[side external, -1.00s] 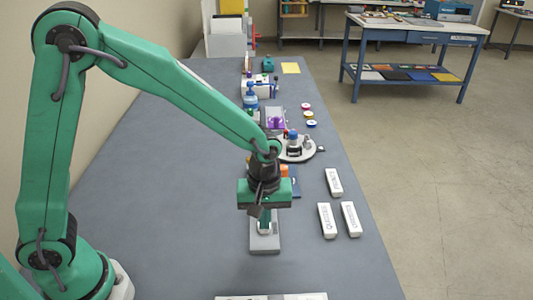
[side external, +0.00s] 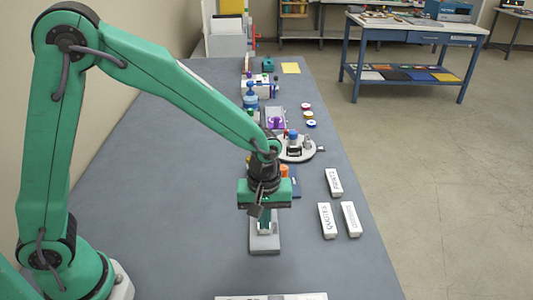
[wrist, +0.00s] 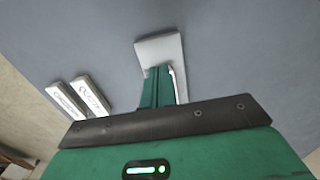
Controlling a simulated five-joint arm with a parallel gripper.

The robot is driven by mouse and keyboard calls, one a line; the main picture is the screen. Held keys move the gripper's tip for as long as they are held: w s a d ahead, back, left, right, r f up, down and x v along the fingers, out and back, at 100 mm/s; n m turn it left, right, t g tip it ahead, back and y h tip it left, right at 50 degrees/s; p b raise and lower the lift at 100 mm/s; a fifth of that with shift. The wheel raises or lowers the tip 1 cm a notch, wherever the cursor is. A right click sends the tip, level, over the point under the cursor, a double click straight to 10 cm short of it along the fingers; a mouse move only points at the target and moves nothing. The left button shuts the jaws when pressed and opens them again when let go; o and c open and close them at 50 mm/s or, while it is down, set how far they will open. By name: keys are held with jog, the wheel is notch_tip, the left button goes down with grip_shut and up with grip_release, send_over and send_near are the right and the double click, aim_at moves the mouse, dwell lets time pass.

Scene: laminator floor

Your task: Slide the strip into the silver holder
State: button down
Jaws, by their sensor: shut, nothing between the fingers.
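A silver-grey holder (side external: 264,246) lies on the bench below my gripper, and its flat end also shows in the wrist view (wrist: 158,48). My gripper (side external: 264,228) is shut and empty, pointing down over the holder, and its green fingers also show in the wrist view (wrist: 160,80). A pale edge shows beside the fingers there; I cannot tell whether it is the holder or a strip. White lettered strips lie to the right: one at the left (side external: 327,220), one beside it (side external: 351,219) and one farther back (side external: 334,182).
A white lettered piece (side external: 270,297) is cut off at the front edge of the side view. Behind my gripper stand a round grey fixture (side external: 307,153), a purple item (side external: 275,122) and several small parts. Bare bench (side external: 190,200) lies to the left.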

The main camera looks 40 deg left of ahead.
aim_at(264, 241)
jog(key=shift+f, duration=2.5)
dwell(0.8)
jog(key=shift+r, duration=0.75)
dwell(0.6)
jog(key=shift+w+a, duration=0.15)
jog(key=shift+w, duration=0.05)
dwell(0.3)
jog(key=shift+w+a, duration=0.55)
jog(key=shift+a, duration=0.05)
jog(key=shift+w+a, duration=0.25)
dwell(0.4)
jog(key=shift+w+a, duration=0.75)
jog(key=shift+w+a, duration=0.15)
dwell(0.5)
jog(key=shift+w+a, duration=0.45)
